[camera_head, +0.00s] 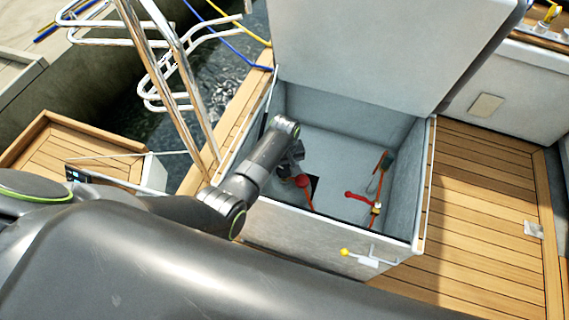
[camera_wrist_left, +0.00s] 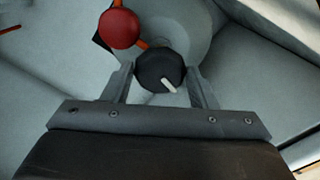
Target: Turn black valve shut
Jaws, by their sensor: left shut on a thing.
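The black valve (camera_wrist_left: 155,66) is a dark round knob with a white pointer mark, in the upper middle of the left wrist view. Its mark points to the lower right in that view. My left gripper (camera_wrist_left: 160,75) has one finger on each side of the knob and is shut on it. In the head view my left arm reaches down into the open locker, with the left gripper (camera_head: 291,158) deep inside. I cannot make out the black valve in the head view. My right gripper is not in view.
A red ball handle (camera_wrist_left: 119,28) is close beside the knob; it also shows in the head view (camera_head: 302,180). Another red handle (camera_head: 357,196) lies farther right inside the locker (camera_head: 330,238). The raised lid (camera_head: 375,45) stands behind. Wooden deck (camera_head: 485,210) is at right.

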